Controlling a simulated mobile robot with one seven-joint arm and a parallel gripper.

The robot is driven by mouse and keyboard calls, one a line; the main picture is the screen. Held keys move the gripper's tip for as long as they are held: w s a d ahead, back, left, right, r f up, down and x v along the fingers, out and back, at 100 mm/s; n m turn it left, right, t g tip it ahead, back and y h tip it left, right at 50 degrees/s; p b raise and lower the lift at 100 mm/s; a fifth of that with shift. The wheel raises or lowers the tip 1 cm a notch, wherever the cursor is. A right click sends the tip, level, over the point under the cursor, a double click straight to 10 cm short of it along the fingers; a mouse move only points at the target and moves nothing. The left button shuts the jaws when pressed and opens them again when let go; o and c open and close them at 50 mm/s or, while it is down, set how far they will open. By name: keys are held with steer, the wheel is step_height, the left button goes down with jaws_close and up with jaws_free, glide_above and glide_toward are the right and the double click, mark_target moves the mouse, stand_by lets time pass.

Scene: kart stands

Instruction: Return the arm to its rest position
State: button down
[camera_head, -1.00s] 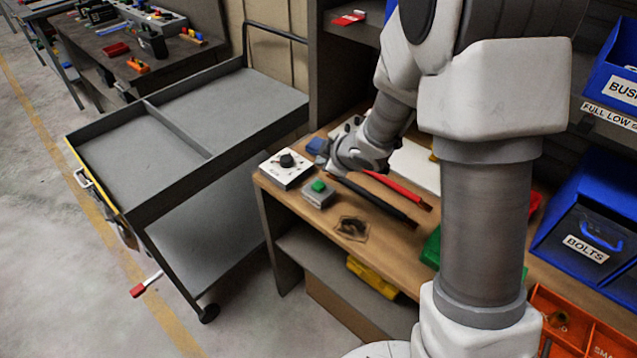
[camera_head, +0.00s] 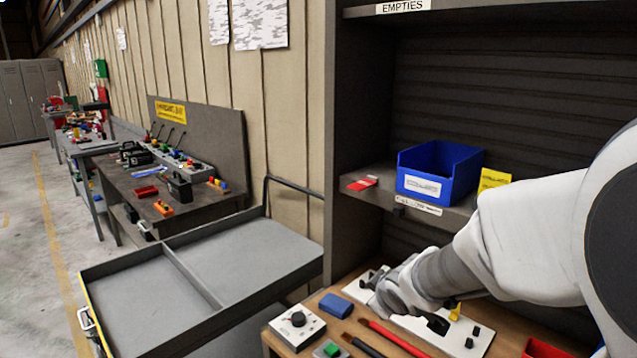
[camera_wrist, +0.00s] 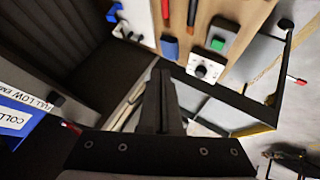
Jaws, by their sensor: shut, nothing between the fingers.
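My arm (camera_head: 530,235) reaches in from the right edge in the head view, over the wooden workbench (camera_head: 365,335). Its grey and white wrist is above the back of the bench, and the fingers are largely hidden there. In the wrist view my gripper (camera_wrist: 160,75) shows as two dark fingers pressed together, with nothing between them. The fingers appear apart from the bench items, with open space around their tips.
A white control box with a dial (camera_head: 297,327), a blue block (camera_head: 335,305) and a red tool (camera_head: 395,338) lie on the bench. A blue bin (camera_head: 440,175) stands on the shelf above. A grey cart (camera_head: 140,300) stands left.

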steer(key=s+d+r+m+g+h, duration=0.1)
steer(key=s+d+r+m, duration=0.15)
steer(key=s, duration=0.25)
steer(key=s+d+r+m+h, duration=0.1)
steer(key=s+d+r+m, duration=0.15)
steer(key=s+r, duration=0.2)
steer(key=s+a+r+m+g+y, duration=0.1)
steer(key=s+m, duration=0.3)
steer(key=s, duration=1.1)
steer(key=shift+a+r+g+y, duration=0.2)
steer(key=shift+a+g+y, duration=0.1)
steer(key=shift+a+g, duration=0.5)
steer(key=shift+a, duration=0.1)
